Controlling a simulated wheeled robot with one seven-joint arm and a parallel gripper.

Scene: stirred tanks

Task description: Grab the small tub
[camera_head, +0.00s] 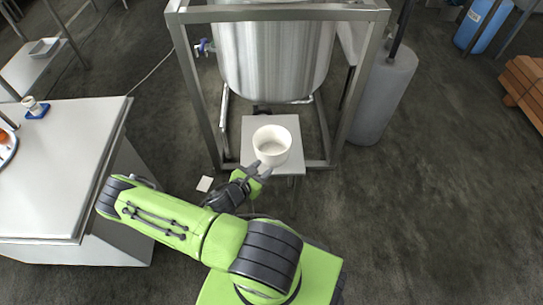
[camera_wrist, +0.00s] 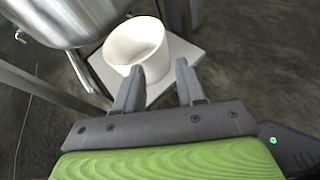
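The small tub (camera_head: 272,146) is white, round and open at the top. It stands upright on a light grey platform (camera_head: 249,127) in front of the large steel tank. It also shows in the wrist view (camera_wrist: 137,45), just beyond my fingers. My gripper (camera_head: 258,172) is at the tub's near side, at the platform's front edge. In the wrist view my gripper (camera_wrist: 157,84) has its two fingers apart with nothing between them. The left fingertip overlaps the tub's lower front in the picture; I cannot tell if it touches.
The steel tank (camera_head: 275,55) stands inside a metal frame (camera_head: 196,92) whose legs flank the platform. A grey cylinder (camera_head: 382,95) stands right of the frame. A white table (camera_head: 62,165) is at the left.

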